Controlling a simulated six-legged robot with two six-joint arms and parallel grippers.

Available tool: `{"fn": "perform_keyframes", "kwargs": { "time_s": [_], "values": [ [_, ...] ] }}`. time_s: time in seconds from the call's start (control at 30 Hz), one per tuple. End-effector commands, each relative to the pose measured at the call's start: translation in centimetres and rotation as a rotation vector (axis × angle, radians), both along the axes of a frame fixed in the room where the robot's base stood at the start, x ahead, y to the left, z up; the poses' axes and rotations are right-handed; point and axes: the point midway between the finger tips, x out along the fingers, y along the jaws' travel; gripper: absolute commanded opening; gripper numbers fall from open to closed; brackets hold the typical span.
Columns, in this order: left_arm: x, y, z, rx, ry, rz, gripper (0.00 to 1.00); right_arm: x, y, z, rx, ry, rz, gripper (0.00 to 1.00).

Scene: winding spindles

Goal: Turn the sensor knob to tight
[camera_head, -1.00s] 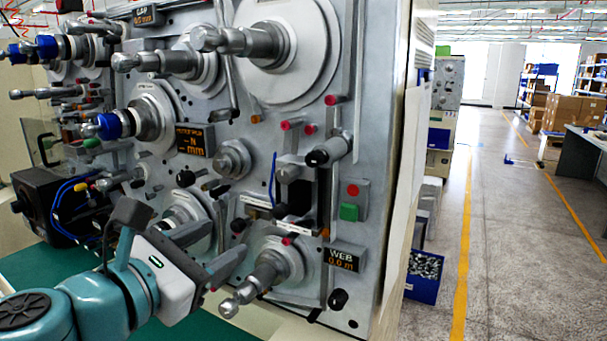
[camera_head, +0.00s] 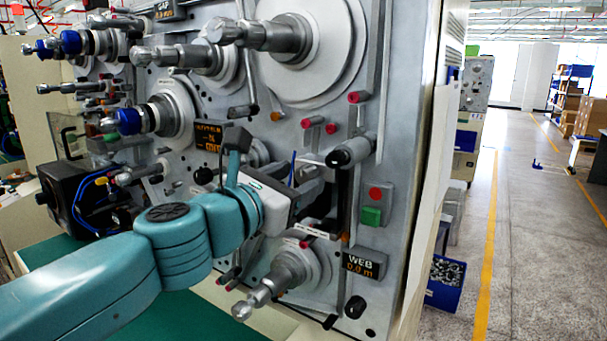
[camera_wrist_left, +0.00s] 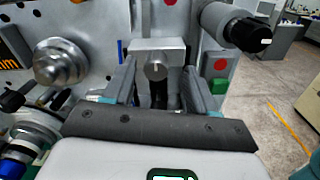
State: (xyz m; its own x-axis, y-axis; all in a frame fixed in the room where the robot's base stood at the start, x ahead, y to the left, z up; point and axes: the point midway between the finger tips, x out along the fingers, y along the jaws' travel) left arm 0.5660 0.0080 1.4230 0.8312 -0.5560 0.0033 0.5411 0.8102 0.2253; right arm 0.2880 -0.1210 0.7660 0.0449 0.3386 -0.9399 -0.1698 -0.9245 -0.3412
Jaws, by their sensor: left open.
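The sensor knob (camera_wrist_left: 156,69) is a small round silver knob with a mark line on the front of a grey block (camera_wrist_left: 158,49) in the left wrist view. My left gripper (camera_wrist_left: 158,80) is open, with one finger to each side of the knob and block. I cannot tell whether the fingers touch it. In the head view my left gripper (camera_head: 308,190) is at the machine panel in front of the block, and the knob is hidden there. My right gripper is not in view.
A black-tipped cylinder (camera_head: 352,152) juts out right of the block. A red and green button box (camera_head: 373,205) and the WEB display (camera_head: 361,265) sit to the right. A silver spindle (camera_head: 275,280) sticks out below. A wide aisle lies at right.

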Motion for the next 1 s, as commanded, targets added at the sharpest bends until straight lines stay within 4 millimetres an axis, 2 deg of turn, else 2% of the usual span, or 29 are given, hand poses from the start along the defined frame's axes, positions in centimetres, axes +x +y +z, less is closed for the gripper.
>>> {"fn": "perform_keyframes", "kwargs": {
  "time_s": [0.1, 0.2, 0.5, 0.67, 0.7, 1.0],
  "values": [
    [1.4, -0.9, 0.0, 0.001, 0.002, 0.0, 0.57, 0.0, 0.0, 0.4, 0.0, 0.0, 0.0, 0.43],
    [2.0, -1.3, 0.0, 0.001, 0.001, 0.0, 0.57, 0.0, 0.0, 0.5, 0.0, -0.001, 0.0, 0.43],
    [2.2, -1.4, 0.0, 0.001, 0.0, 0.0, 0.57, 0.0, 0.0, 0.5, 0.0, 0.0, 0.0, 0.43],
    [2.2, -1.4, -0.1, 0.001, 0.0, 0.001, 0.04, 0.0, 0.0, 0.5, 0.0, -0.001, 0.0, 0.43],
    [2.2, -1.4, -0.1, 0.001, 0.0, 0.001, 0.01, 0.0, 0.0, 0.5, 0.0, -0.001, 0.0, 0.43],
    [2.2, -1.4, -0.1, 0.022, -0.014, 0.001, 0.01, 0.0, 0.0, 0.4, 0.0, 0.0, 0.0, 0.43]
  ]
}}
